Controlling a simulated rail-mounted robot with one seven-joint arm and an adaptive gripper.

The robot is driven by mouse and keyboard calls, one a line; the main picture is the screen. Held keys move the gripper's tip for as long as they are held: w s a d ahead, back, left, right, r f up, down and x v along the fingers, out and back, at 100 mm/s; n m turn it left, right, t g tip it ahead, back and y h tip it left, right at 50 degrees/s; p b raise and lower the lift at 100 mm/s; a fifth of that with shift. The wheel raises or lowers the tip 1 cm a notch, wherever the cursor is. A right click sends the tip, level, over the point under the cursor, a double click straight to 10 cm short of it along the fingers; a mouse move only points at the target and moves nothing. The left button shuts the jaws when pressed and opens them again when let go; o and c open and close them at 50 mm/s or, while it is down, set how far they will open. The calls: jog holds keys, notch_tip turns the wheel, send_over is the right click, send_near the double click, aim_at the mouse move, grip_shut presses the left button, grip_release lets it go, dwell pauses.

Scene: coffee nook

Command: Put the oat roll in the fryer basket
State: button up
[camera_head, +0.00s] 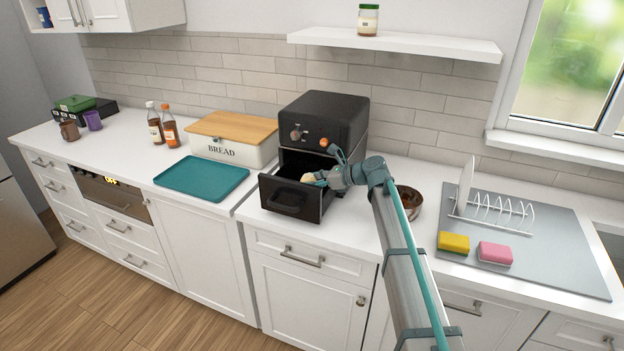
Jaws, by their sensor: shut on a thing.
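The black air fryer (325,112) stands on the counter against the tiled wall. Its fryer basket (288,202) is pulled out toward the front. My gripper (314,180) reaches in from the right and is shut on the pale oat roll (308,178). The roll shows at the basket's opening, partly covered by the fingers. I cannot tell whether it touches the basket's floor, which is mostly hidden by the front wall.
A bread box (228,149) and a teal tray (203,177) are left of the fryer. Two sauce bottles (169,128) stand farther left. A bowl (411,200) sits right of my wrist, then a dish rack (500,212) and sponges (454,242).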

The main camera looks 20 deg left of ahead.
jog(key=shift+f, duration=0.25)
jog(key=shift+f, duration=0.35)
jog(key=o, duration=1.1)
jog(key=shift+r, duration=0.1)
jog(key=shift+r, duration=0.25)
jog(key=b+v, duration=0.3)
jog(key=v, duration=0.9)
jog(key=shift+r, duration=0.15)
